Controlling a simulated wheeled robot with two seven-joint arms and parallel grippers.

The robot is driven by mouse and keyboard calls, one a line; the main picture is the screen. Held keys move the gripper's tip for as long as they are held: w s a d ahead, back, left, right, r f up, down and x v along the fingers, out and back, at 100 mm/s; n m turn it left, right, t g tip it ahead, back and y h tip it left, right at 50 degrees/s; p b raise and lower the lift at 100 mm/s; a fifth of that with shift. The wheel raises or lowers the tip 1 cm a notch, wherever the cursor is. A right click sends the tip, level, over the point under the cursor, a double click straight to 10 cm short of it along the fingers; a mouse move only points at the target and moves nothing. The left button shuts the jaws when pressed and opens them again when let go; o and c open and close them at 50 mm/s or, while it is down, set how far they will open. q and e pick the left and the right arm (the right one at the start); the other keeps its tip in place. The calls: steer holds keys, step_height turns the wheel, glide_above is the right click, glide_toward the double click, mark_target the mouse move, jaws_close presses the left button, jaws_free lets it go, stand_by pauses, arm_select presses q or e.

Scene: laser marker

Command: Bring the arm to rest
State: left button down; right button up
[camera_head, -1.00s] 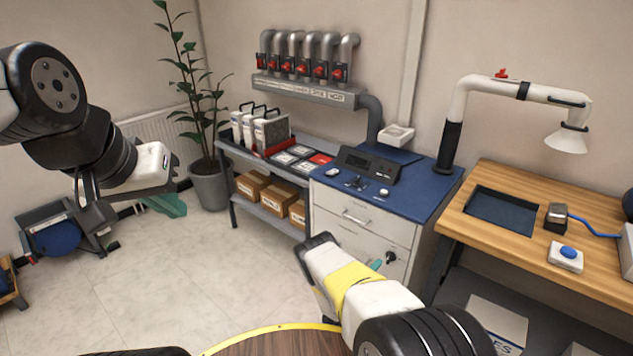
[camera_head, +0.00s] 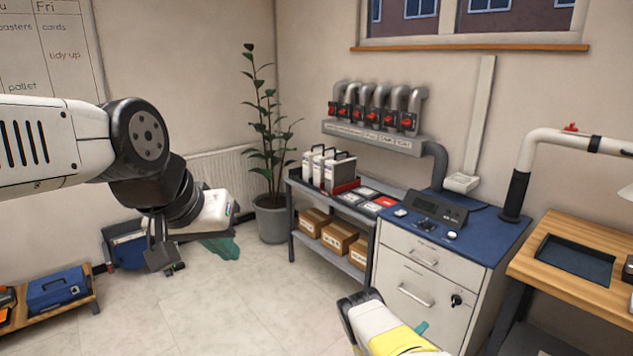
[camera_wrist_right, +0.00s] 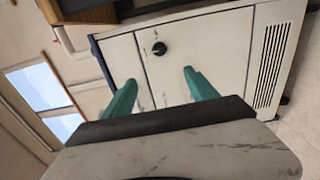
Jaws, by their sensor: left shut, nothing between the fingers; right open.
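My left arm comes in from the left in the head view. Its gripper (camera_head: 222,248), with teal fingers, hangs over the bare floor, shut and empty. My right arm, with a yellow band, rises from the bottom edge in front of the white drawer cabinet (camera_head: 400,268). One teal tip of my right gripper (camera_head: 421,329) shows beside it. In the right wrist view the two teal fingers of my right gripper (camera_wrist_right: 160,92) stand apart with nothing between them. Beyond them is the cabinet face with a black knob (camera_wrist_right: 159,48).
A grey shelf (camera_head: 325,242) with cardboard boxes stands left of the cabinet, by a potted plant (camera_head: 270,215). A wooden workbench (camera_head: 535,285) is at the right. A low wooden bench with a blue toolbox (camera_head: 58,288) is at the lower left. The middle floor is clear.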

steer(key=w+a+r+m+g+y, duration=0.25)
steer(key=w+r+m+y, duration=0.25)
steer(key=w+r, duration=1.2)
steer(key=s+a+r+m+y, duration=0.15)
steer(key=a+r, duration=0.25)
steer(key=r, duration=0.4)
steer(key=s+a+r+y, duration=0.2)
steer(key=a+r+y, duration=0.1)
steer(key=r, duration=0.6)
steer(key=s+a+r+m+y, duration=0.15)
steer(key=a+r, duration=0.25)
steer(key=r, duration=0.4)
steer(key=s+a+r+y, duration=0.3)
steer(key=s+a+r, duration=0.1)
steer(key=s+r, duration=0.55)
steer(key=s+a+r+y, duration=0.2)
steer(key=s+a+r, duration=0.2)
steer(key=s+r, duration=0.55)
steer(key=s+f+g, duration=0.1)
steer(key=s+g, duration=0.2)
steer(key=s, duration=2.1)
steer(key=shift+a+f, duration=0.15)
steer(key=shift+f, duration=0.15)
